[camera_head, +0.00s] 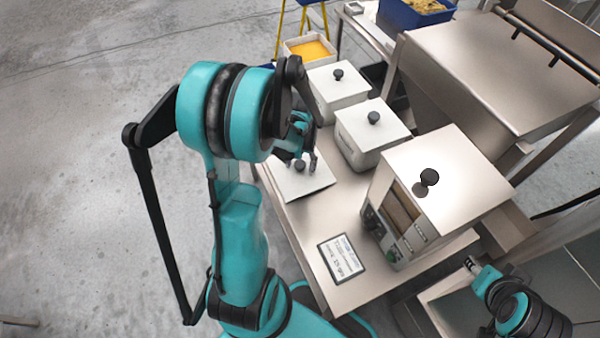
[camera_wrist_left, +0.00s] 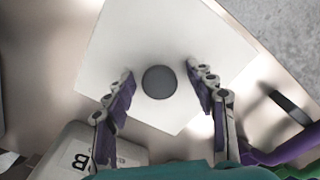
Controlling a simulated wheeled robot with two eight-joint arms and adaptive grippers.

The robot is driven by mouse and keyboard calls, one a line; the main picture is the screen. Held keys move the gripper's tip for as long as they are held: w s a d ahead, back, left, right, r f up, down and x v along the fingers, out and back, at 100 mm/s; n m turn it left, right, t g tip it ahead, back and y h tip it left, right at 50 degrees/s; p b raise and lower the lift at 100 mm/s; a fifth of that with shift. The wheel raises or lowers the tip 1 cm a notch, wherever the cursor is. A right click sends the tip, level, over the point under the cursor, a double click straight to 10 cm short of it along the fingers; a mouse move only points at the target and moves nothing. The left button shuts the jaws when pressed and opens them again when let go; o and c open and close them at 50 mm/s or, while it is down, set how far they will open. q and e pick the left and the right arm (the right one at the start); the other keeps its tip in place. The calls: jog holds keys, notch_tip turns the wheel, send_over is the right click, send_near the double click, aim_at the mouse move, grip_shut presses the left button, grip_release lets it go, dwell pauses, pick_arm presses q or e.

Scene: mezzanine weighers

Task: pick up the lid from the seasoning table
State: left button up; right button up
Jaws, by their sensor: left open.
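The lid (camera_head: 311,183) is a flat white square plate with a round black knob, lying on the metal seasoning table (camera_head: 316,232) near its left edge. In the left wrist view the lid (camera_wrist_left: 130,45) fills the middle, with its dark knob (camera_wrist_left: 160,82) between my fingers. My left gripper (camera_head: 303,164) is right over the lid; it is open, one finger on each side of the knob (camera_wrist_left: 160,88), apart from it. My right gripper (camera_head: 472,264) is at the lower right, away from the table; its fingers are too small to judge.
Two white lidded boxes (camera_head: 345,128) (camera_head: 337,98) stand behind the lid. A larger metal box with a panel (camera_head: 397,228) stands to the right. A printed card (camera_head: 341,258) lies in front. An open container of yellow-orange contents (camera_head: 289,43) stands at the back.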

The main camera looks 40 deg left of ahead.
pick_arm(q)
jog(key=shift+r, duration=0.1)
grip_shut()
